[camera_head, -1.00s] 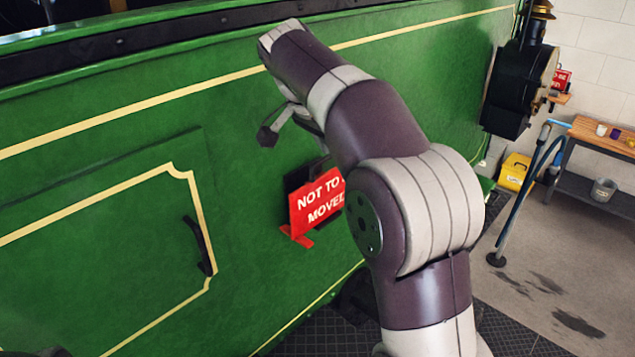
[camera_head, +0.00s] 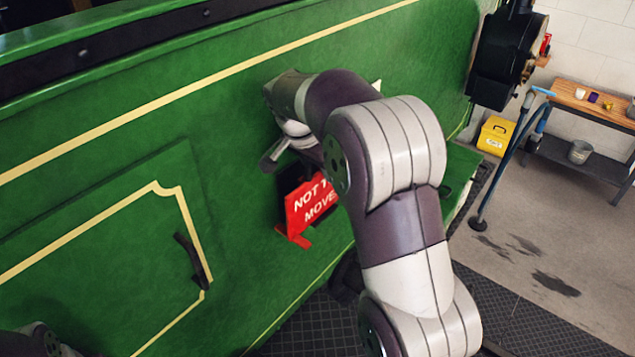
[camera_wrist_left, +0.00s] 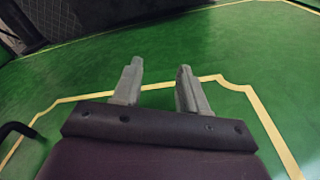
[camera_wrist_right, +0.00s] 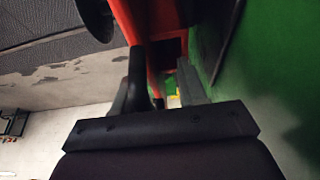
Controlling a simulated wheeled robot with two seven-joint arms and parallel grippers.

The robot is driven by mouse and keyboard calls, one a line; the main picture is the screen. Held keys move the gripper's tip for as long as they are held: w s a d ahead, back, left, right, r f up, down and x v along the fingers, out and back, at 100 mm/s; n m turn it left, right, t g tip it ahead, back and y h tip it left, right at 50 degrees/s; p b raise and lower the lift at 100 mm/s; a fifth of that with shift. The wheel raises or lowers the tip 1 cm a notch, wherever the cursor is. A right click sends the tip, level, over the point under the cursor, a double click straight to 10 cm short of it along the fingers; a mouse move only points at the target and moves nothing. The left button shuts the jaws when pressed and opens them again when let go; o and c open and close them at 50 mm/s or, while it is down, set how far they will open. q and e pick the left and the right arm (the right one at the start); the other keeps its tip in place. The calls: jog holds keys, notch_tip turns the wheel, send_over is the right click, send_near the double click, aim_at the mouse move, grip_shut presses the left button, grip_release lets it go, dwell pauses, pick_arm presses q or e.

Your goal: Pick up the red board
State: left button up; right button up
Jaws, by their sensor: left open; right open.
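The red board (camera_head: 302,207), with white lettering reading in part "NOT T… MOVE", stands upright on small red feet against the green tram side. My right arm covers its right part in the head view. My right gripper (camera_head: 276,157) is just above the board, its fingers partly hidden by its wrist. In the right wrist view the open fingers (camera_wrist_right: 163,75) point along the board's red edge (camera_wrist_right: 131,18); I cannot tell whether they touch it. My left gripper (camera_wrist_left: 159,80) is open and empty, facing the green panel with its cream line.
The green tram side (camera_head: 90,150) fills the left, with a black handle (camera_head: 192,260) on its panel. A blue-topped stand (camera_head: 507,160), a yellow box (camera_head: 495,135) and a workbench (camera_head: 590,108) are at the right. The floor between is open.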

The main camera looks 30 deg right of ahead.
jog(key=shift+s+f, duration=0.1)
jog(key=shift+s, duration=0.6)
jog(key=shift+c, duration=0.9)
jog(key=shift+d, duration=0.1)
jog(key=c, duration=0.5)
jog(key=shift+w+f, duration=0.1)
jog(key=shift+w, duration=0.2)
grip_shut()
